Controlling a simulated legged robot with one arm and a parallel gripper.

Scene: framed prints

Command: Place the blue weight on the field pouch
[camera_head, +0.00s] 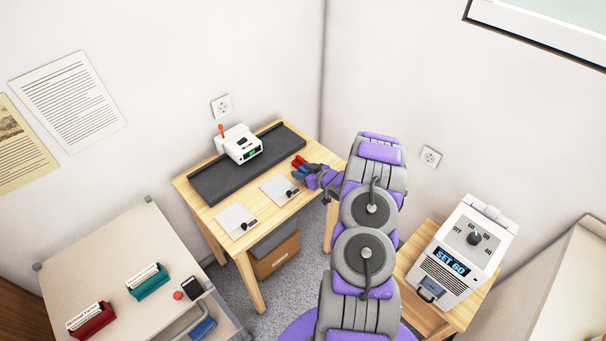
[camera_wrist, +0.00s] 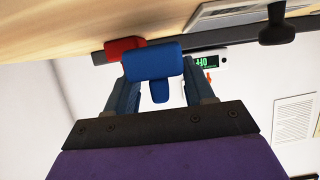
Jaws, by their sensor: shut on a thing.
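My gripper (camera_head: 303,173) is over the right end of the wooden desk. It is shut on the blue weight (camera_wrist: 152,62), which shows between the two fingers in the wrist view. A red object (camera_head: 298,160) is just beyond it, close to the desk top; it also shows behind the blue weight in the wrist view (camera_wrist: 122,46). I cannot tell whether the blue weight touches the desk. No thing is clearly recognizable as the field pouch.
The desk (camera_head: 187,190) bears a dark mat (camera_head: 215,184), a white device (camera_head: 239,144) and two pale plates (camera_head: 236,220) with black knobs. A cart (camera_head: 105,250) with card holders stands at left. A white box reading SET 60 (camera_head: 462,250) stands at right.

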